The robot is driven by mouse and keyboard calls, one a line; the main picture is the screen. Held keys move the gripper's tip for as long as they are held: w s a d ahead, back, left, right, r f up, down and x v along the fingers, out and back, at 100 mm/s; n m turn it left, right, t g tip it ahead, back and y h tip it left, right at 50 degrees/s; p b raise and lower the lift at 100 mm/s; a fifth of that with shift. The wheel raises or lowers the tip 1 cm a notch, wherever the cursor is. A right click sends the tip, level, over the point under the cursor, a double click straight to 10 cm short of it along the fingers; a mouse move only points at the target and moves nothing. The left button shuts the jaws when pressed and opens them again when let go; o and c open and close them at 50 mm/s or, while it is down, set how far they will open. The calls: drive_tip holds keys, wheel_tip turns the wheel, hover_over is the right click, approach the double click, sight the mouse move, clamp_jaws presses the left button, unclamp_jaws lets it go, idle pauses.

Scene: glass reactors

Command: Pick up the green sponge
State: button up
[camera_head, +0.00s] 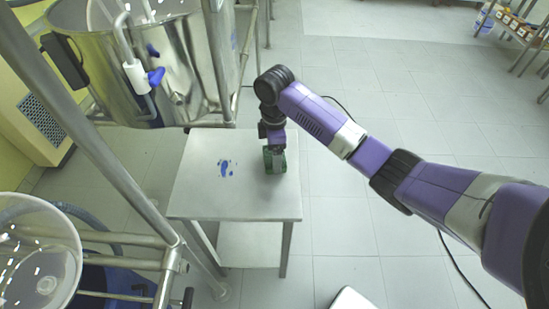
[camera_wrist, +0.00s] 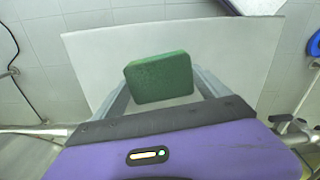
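The green sponge (camera_wrist: 160,78) lies between the two fingers of my gripper (camera_wrist: 160,88) in the wrist view. It looks like a block with rounded corners and is turned slightly relative to the fingers. One grey finger is at each side of it, close to its edges. I cannot tell whether they touch or press it. In the head view my gripper (camera_head: 274,153) points down at the right part of the small table (camera_head: 205,197). Green parts of the sponge (camera_head: 268,161) show around it there, and my gripper hides the rest.
Blue spots (camera_head: 224,169) mark the tabletop left of my gripper. A steel vessel (camera_head: 190,65) in a tubular frame stands behind the table. A clear container (camera_head: 38,255) is at lower left. The tiled floor (camera_head: 405,105) is open at right.

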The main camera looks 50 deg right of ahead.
drive_tip(key=c, duration=0.5)
drive_tip(key=shift+c, duration=0.2)
drive_tip(key=shift+r, duration=0.1)
wheel_tip(320, 180, up, 20)
drive_tip(key=p, duration=0.3)
